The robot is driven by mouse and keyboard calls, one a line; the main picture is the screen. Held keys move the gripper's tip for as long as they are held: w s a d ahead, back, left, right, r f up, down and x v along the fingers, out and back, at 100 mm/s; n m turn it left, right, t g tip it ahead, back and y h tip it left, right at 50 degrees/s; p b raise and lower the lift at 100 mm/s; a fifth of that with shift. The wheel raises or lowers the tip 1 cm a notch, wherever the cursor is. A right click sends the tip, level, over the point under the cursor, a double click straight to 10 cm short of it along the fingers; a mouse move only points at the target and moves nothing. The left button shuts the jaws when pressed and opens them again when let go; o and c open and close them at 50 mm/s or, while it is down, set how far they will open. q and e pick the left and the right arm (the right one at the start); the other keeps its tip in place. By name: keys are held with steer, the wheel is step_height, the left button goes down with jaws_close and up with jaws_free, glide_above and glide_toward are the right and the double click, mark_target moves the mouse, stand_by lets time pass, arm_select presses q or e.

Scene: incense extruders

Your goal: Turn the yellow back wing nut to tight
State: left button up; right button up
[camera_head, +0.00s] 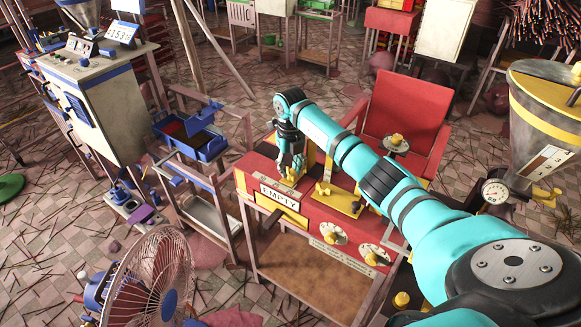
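The red bench (263,166) carries yellow fittings. A yellow knob (397,140) stands farther back by the red chair-like panel. I cannot tell for sure which is the back wing nut; one may be hidden behind my gripper. My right gripper (291,168) points down over the bench's back left part, beside a yellow upright. Its fingers are small and dark, so their opening and any contact are unclear. My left gripper is out of view.
A drawer-like front marked EMPTY (280,200) and two round dials (333,233) are on the bench's front. A wire fan (155,285) stands front left, a blue tray (203,142) left, and a metal hopper (545,115) with a gauge right.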

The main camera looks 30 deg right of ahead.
steer(key=shift+f, duration=0.35)
jaws_close()
